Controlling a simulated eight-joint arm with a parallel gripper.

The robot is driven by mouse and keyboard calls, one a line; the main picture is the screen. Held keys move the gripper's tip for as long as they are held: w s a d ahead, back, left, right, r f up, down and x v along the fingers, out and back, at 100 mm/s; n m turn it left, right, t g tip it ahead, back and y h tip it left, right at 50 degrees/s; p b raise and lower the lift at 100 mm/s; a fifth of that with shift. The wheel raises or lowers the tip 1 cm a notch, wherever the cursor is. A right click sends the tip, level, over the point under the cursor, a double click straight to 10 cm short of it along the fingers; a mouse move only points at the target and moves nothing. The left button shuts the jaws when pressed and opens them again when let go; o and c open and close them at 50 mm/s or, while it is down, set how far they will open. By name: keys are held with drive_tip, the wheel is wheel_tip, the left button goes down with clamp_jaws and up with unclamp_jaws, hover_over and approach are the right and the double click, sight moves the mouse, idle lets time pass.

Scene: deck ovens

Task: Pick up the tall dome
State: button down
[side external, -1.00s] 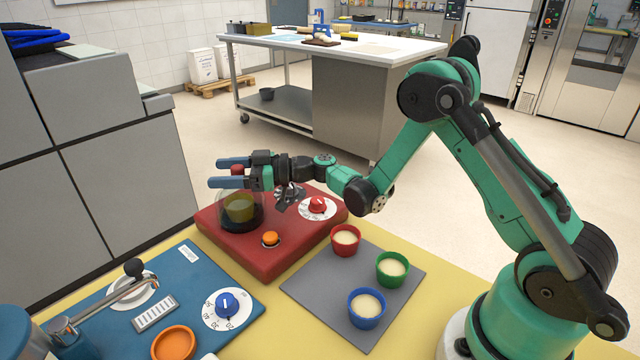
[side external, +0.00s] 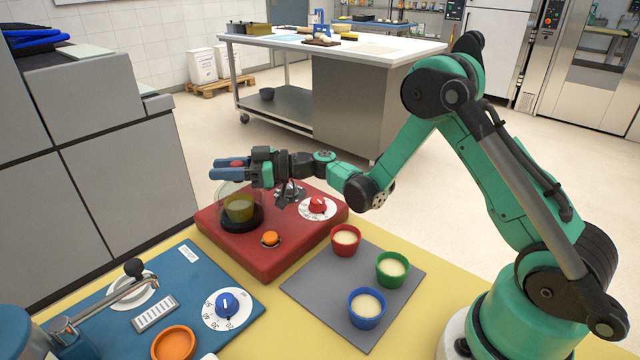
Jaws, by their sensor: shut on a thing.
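The tall dome (side external: 226,200) is clear and stands on the red base (side external: 290,254), over a dark round plate with an olive-green cup (side external: 239,209) inside. Its red knob (side external: 237,162) is at the top. My gripper (side external: 231,168) comes in level from the right, and its blue fingers are shut on the knob of the tall dome. The fingers hide part of the knob and the dome's top. I cannot tell whether the dome's rim is clear of the base.
The red base also carries an orange button (side external: 270,239) and a red dial (side external: 317,206). Red, green and blue cups (side external: 367,307) stand on a grey mat (side external: 318,292). A blue panel (side external: 190,274) with a lever and blue dial lies front left.

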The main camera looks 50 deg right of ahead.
wheel_tip(320, 180, up, 19)
drive_tip(key=f, duration=1.1)
drive_tip(key=shift+a+f, duration=0.25)
drive_tip(key=shift+a, duration=0.1)
drive_tip(key=shift+n, duration=0.3)
drive_tip(key=shift+f, duration=3.7)
drive_tip(key=shift+s+a+f, duration=0.1)
drive_tip(key=shift+f, duration=0.05)
drive_tip(key=shift+c, duration=0.2)
unclamp_jaws()
drive_tip(key=shift+r, duration=3.5)
